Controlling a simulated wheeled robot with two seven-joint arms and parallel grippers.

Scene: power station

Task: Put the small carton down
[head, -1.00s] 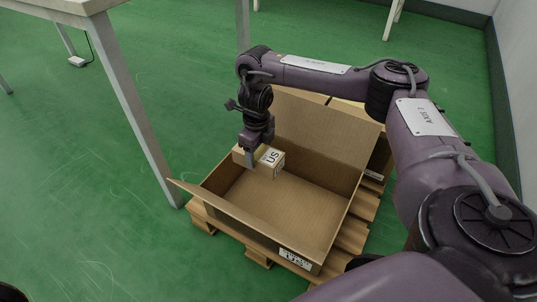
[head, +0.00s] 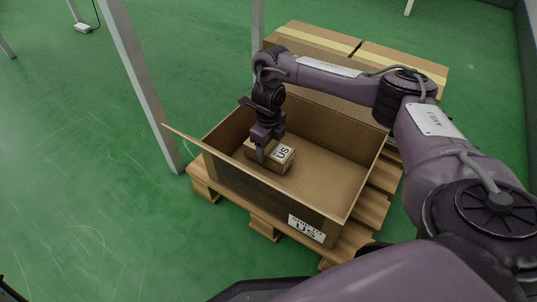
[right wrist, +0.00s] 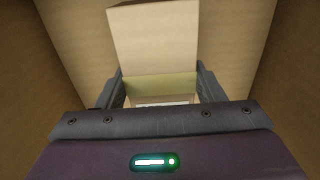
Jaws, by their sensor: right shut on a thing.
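My right gripper (head: 262,153) reaches down into the box and is shut on the small carton. In the right wrist view the small carton (right wrist: 153,40) sits between the two fingers, with box walls around it. I cannot tell whether its underside touches the box floor. My left gripper is not in view.
The large box stands on a wooden pallet (head: 265,222), with one flap leaning out at the left. Closed taped boxes (head: 400,62) stand behind it. A table leg (head: 145,95) rises close on the left.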

